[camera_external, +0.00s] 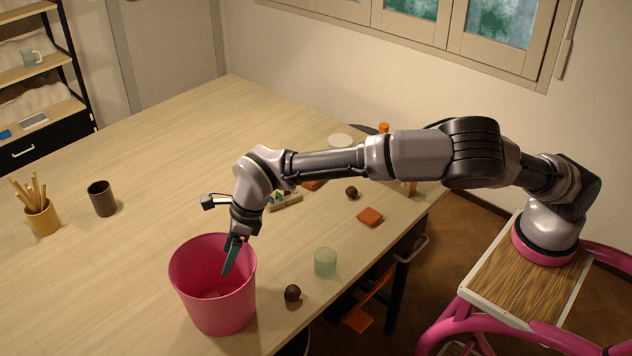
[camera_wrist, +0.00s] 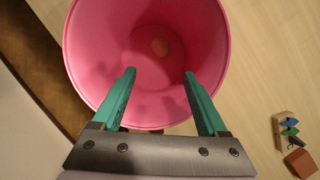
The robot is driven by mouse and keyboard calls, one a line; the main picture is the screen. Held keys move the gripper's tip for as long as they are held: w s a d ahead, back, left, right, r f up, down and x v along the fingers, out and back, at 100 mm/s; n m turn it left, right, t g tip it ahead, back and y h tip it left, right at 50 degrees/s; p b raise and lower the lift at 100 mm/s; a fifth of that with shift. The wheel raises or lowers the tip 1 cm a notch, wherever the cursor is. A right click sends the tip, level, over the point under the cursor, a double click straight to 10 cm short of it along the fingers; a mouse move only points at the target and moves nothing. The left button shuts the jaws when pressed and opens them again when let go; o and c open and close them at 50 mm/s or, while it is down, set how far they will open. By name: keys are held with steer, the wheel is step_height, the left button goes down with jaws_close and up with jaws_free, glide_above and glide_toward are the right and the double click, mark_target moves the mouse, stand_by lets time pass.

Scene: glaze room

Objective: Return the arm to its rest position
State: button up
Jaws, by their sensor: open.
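My gripper (camera_external: 231,257) is over the right part of a pink bucket (camera_external: 190,289) on the table, its fingers pointing down at the opening. In the wrist view my gripper (camera_wrist: 160,85) has its two green fingers apart with nothing between them. The pink bucket (camera_wrist: 85,45) fills the upper middle of that view. A small pale round spot or item shows on its floor; I cannot tell what it is. My arm reaches out over the table from its base at the right.
On the table (camera_external: 120,240) are a glass (camera_external: 325,262), dark balls (camera_external: 292,293), an orange block (camera_external: 370,216), a brown cup (camera_external: 102,198) and a yellow holder with sticks (camera_external: 40,215). A wooden rack (camera_external: 287,202) lies beneath my arm. The table's left half is mostly clear.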

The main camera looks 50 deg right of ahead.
steer(key=w+d+r+n+y, duration=0.1)
steer(key=w+d+r+n, duration=0.1)
steer(key=d+r, duration=0.55)
steer(key=w+d+r+n, duration=0.1)
steer(key=d+r, duration=0.3)
steer(key=d, duration=0.7)
steer(key=w+d+r+n+y, duration=0.1)
steer(key=w+d+r+n, duration=0.1)
steer(key=d+r, duration=0.55)
steer(key=s+d+r+n+t, duration=0.1)
steer(key=s+d+r+n, duration=0.25)
steer(key=d, duration=0.55)
steer(key=s+d+r+n, duration=0.25)
steer(key=s+d, duration=0.25)
steer(key=d, duration=0.4)
steer(key=s+d+n+t+h, duration=0.1)
steer(key=s+d+n, duration=0.4)
steer(key=s, duration=0.6)
steer(key=s+d+f+n+t+h, duration=0.1)
steer(key=s+d+n+t+h, duration=0.1)
steer(key=s+d+n, duration=0.3)
steer(key=s+d, duration=0.3)
steer(key=s, duration=0.3)
steer(key=shift+d+n, duration=0.4)
steer(key=shift+o, duration=0.5)
steer(key=shift+s+d+f+n+t+h, duration=0.2)
steer(key=shift+s+f+n+t+h, duration=0.1)
steer(key=shift+s+f, duration=0.05)
steer(key=shift+w, duration=0.1)
